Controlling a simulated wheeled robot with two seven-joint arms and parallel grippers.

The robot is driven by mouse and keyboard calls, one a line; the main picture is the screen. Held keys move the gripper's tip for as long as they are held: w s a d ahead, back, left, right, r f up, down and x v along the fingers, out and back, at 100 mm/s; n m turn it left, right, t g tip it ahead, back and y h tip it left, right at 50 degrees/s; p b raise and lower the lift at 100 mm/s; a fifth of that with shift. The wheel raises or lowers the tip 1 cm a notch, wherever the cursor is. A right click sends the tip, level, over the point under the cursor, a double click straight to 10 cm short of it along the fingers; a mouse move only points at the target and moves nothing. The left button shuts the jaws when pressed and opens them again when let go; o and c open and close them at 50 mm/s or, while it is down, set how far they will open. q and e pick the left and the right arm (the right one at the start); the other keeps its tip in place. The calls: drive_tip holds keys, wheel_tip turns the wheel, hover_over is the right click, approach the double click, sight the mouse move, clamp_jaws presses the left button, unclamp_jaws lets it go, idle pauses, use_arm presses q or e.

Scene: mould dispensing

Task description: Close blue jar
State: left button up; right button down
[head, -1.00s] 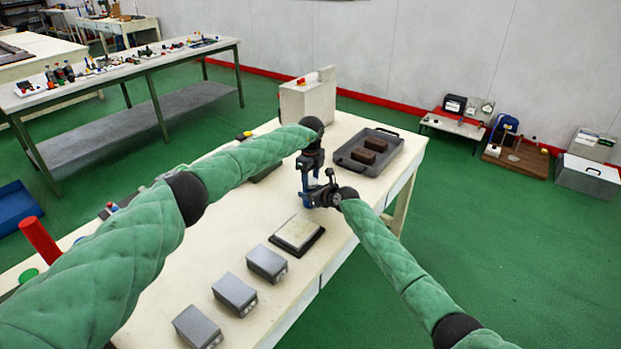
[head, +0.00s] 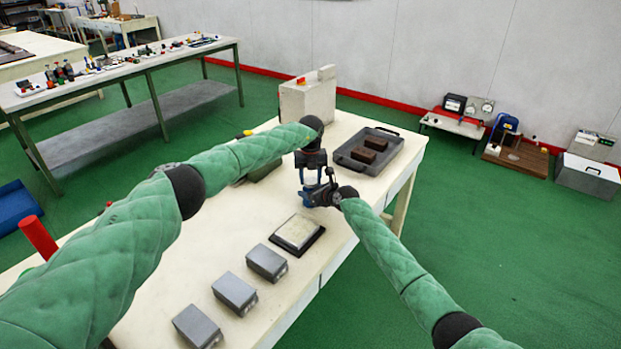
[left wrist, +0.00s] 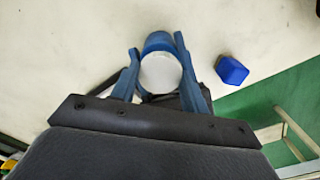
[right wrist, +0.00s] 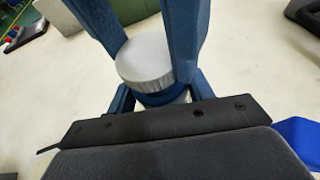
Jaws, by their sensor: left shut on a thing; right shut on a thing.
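A round white lid (left wrist: 160,75) sits between the two blue fingers of my left gripper (head: 311,176), which comes down from above and is shut on it. The ribbed lid edge also shows in the right wrist view (right wrist: 145,62). Directly under the lid is the blue jar (right wrist: 160,97), of which only a narrow band near the top shows. My right gripper (head: 322,194) comes in from the right and is shut on the jar, below the left fingers. The rest of the jar is hidden by fingers and lid. I cannot tell whether the lid is screwed tight.
A dark tray (head: 392,150) with brown blocks lies behind the grippers. A framed pale plate (head: 298,233) and several grey boxes (head: 234,293) stand in front. A small blue block (left wrist: 231,69) is near the table edge. A whitish box (head: 306,102) stands at the back.

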idle(0.3)
use_arm(q)
drive_tip(key=o, duration=1.1)
drive_tip(key=shift+r, duration=0.15)
drive_tip(key=shift+r, duration=2.15)
drive_tip(key=shift+c, duration=0.5)
